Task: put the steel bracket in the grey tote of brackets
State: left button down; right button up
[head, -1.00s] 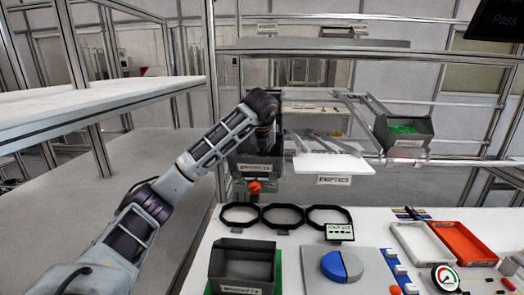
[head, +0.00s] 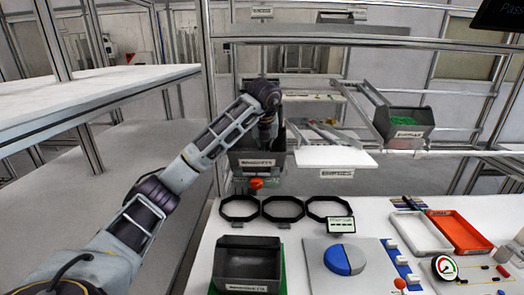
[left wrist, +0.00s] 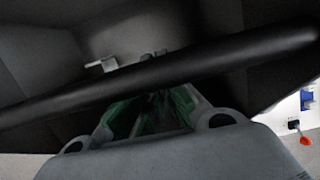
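A dark grey tote with a label (head: 257,161) stands on the rack behind the work table. My left arm reaches down to it, and my left gripper is hidden at its opening in the head view. In the left wrist view, the left gripper (left wrist: 150,118) has green inner faces and lies partly behind a dark bar, perhaps a rim. Its fingertips are covered, so its grip cannot be told. A small pale piece (left wrist: 101,66), possibly a bracket, shows against the grey walls beyond the bar. No steel bracket can be made out in the head view. My right gripper is out of view.
A second grey tote (head: 247,285) sits on a green mat at the table's front. Several black rings (head: 283,209) lie behind it. A tote with green contents (head: 405,120) hangs right.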

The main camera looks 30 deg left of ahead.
pick_arm(q)
jog(key=shift+f, duration=0.15)
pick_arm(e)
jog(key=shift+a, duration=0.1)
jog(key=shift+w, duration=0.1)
pick_arm(q)
jog(key=shift+d, duration=0.15)
jog(key=shift+f, duration=0.2)
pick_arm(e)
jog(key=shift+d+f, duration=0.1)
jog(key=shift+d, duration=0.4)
pick_arm(q)
jog(key=shift+f, duration=0.35)
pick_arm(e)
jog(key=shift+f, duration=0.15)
pick_arm(q)
jog(key=c, duration=1.6)
grip_release()
jog(key=shift+c, duration=0.2)
